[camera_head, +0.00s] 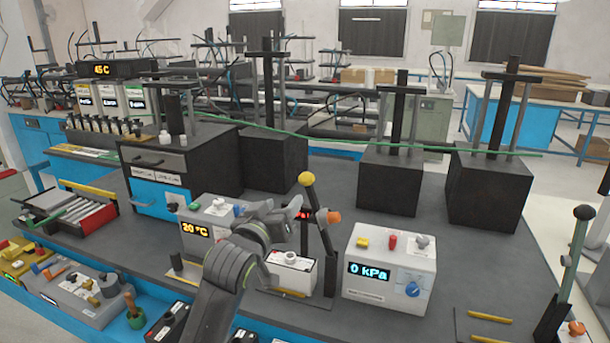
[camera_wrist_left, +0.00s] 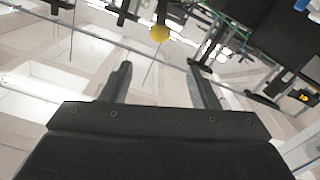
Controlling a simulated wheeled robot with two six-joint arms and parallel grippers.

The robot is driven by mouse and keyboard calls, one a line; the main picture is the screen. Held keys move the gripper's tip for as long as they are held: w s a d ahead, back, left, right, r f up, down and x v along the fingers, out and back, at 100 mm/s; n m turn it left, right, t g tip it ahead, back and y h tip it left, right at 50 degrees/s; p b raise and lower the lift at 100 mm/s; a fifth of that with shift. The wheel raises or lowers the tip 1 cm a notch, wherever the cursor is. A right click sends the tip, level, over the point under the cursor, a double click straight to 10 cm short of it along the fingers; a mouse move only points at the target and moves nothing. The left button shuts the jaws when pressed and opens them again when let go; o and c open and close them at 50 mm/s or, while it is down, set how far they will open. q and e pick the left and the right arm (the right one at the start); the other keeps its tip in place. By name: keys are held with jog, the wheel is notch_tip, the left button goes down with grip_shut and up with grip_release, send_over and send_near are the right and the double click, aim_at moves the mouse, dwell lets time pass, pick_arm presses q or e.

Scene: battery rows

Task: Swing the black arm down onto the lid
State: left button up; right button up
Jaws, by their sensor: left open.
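A black arm (camera_head: 322,235) with a yellow ball knob (camera_head: 306,179) stands nearly upright, leaning slightly left, with an orange knob (camera_head: 333,216) on its side. Beside its foot is a small white box with a pale lid (camera_head: 283,262) and a round cap, partly hidden behind my arm. My left gripper (camera_head: 291,212) is open and empty, just left of the black arm and below the ball. In the left wrist view the yellow ball (camera_wrist_left: 159,33) shows beyond and between the open fingertips (camera_wrist_left: 159,70), apart from them. My right gripper is not in view.
A white 0 kPa unit (camera_head: 390,262) stands right of the black arm, a 20 °C unit (camera_head: 205,230) to its left. Another lever with a black knob (camera_head: 584,212) stands at far right. Black block presses (camera_head: 490,190) line the back.

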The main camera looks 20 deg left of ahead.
aim_at(308, 174)
pick_arm(q)
jog(key=w+p, duration=0.1)
jog(key=w, duration=0.4)
jog(key=w+p, duration=0.2)
jog(key=w, duration=0.4)
jog(key=w+p, duration=0.1)
jog(key=w, duration=0.5)
jog(key=shift+w+d, duration=0.1)
jog(key=shift+d, duration=0.25)
grip_shut()
